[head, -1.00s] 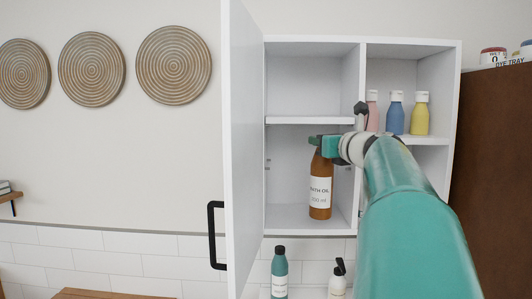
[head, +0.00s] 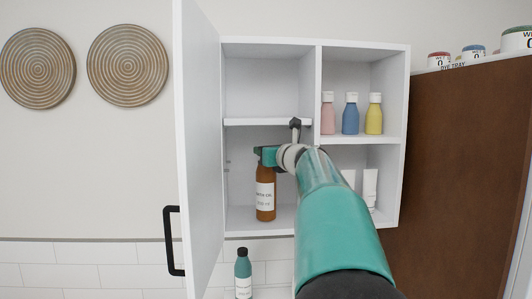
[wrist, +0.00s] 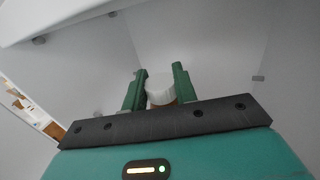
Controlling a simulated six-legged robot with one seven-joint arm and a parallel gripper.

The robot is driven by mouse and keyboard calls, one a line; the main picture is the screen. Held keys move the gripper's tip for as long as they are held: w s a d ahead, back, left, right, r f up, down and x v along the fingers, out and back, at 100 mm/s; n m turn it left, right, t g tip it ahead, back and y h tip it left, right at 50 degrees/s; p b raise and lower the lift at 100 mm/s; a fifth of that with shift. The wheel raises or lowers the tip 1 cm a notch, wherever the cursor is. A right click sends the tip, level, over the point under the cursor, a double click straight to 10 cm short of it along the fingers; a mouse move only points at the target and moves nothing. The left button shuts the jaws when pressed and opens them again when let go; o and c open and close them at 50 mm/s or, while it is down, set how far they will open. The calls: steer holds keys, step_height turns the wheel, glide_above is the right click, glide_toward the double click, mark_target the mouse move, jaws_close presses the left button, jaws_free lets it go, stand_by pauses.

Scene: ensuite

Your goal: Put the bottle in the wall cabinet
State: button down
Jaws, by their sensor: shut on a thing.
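A brown bottle (head: 265,197) with a white label stands upright in the lower left compartment of the white wall cabinet (head: 267,122). Its base appears to be at the cabinet floor; I cannot tell whether it rests on it. My gripper (head: 268,156) reaches into that compartment and is shut on the bottle's top. In the wrist view the bottle's white cap (wrist: 160,88) sits between the two green fingers of my gripper (wrist: 156,88). The cabinet door (head: 198,140) stands open at the left, with a black handle.
Pink, blue and yellow bottles (head: 350,115) stand on the upper right shelf. White tubes (head: 370,186) stand below them, partly behind my arm. A teal bottle (head: 243,270) stands below the cabinet. A tall brown cabinet (head: 452,160) stands close at the right.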

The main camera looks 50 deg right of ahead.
steer(key=shift+s, duration=0.15)
steer(key=shift+f, duration=0.1)
steer(key=c, duration=1.1)
jaws_free()
steer(key=shift+f, duration=0.1)
steer(key=shift+s+a, duration=0.1)
steer(key=v, duration=1.1)
steer(key=shift+s, duration=0.3)
